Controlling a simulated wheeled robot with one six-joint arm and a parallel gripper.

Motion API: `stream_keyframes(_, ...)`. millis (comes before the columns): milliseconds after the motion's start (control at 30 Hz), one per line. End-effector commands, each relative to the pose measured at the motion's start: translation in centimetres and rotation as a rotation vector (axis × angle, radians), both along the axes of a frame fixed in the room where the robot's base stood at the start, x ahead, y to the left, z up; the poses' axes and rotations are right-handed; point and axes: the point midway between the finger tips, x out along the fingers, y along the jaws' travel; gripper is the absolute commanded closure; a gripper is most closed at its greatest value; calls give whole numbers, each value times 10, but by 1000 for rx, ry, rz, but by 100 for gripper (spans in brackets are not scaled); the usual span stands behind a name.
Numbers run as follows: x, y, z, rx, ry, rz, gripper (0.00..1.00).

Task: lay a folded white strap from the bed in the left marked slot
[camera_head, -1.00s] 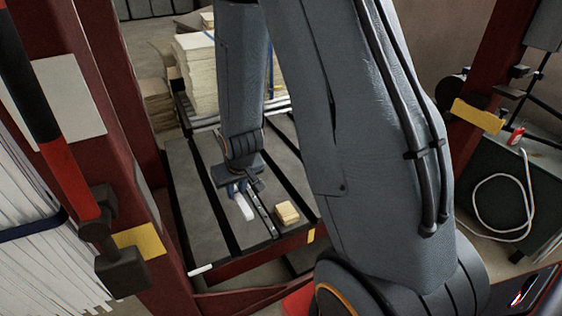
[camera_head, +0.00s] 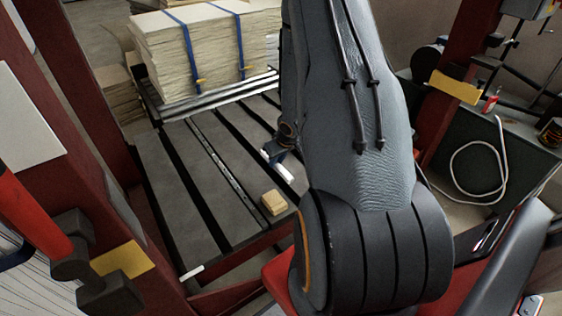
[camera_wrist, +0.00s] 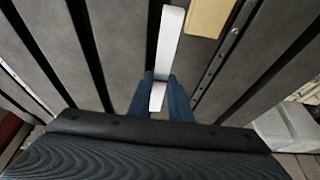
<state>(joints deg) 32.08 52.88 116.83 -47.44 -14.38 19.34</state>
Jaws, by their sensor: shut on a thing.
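My gripper (camera_head: 275,161) is shut on a white strap (camera_head: 286,173) over the right part of the slatted bed (camera_head: 165,165). In the wrist view the blue fingers of my gripper (camera_wrist: 160,100) pinch the near end of the white strap (camera_wrist: 169,40), which sticks out straight and flat. Whether it touches the bed I cannot tell. A dark slot (camera_head: 187,190) runs along the left of the bed. A short white piece (camera_head: 191,272) lies at the bed's front edge, near that slot's front end.
A tan block (camera_head: 273,202) sits on the bed, left of the strap in the head view. A perforated metal rail (camera_head: 222,160) runs along the bed. A blue-strapped board stack (camera_head: 165,55) stands behind. Red posts (camera_head: 95,100) flank the left side. The bed's left half is clear.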

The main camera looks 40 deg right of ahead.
Motion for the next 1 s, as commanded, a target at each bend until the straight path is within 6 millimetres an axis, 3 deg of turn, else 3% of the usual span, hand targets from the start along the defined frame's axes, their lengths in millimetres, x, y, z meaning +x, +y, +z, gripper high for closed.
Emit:
stream_keyframes(200, -7, -18, -11, 5, 1, -4, 100)
stream_keyframes(1000, -7, -17, -58, 5, 2, -3, 100)
